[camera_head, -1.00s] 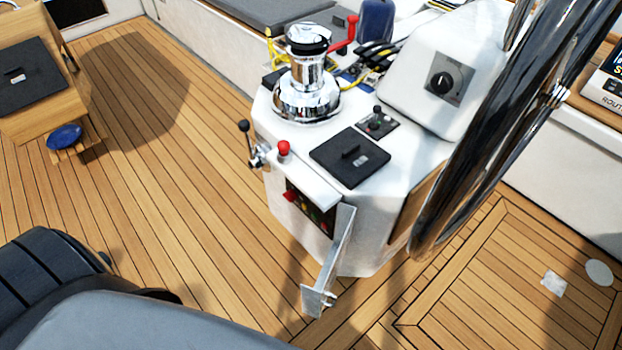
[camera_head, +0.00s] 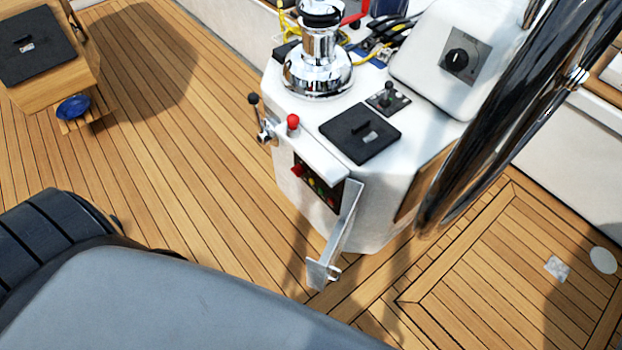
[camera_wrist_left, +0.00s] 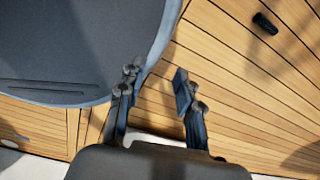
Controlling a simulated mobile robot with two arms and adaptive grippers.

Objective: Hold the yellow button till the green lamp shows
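A dark button panel (camera_head: 318,184) is set in the side of the white pedestal, under its front ledge. Small red, green and yellow parts show on it. The yellow button (camera_head: 320,189) is tiny and partly crowded by its neighbours. I cannot tell a green lamp apart from a green button here, or whether one is lit. My left gripper (camera_wrist_left: 155,86) shows only in the left wrist view, with its fingers apart and nothing between them, above the wooden deck. My right gripper is in neither view.
An open metal flap (camera_head: 345,230) sticks out beside the panel's right edge. A red-knobbed lever (camera_head: 293,122) and a black-knobbed lever (camera_head: 254,100) stand above it. The big steering wheel (camera_head: 520,110) is at right. Deck (camera_head: 205,185) left of the pedestal is clear.

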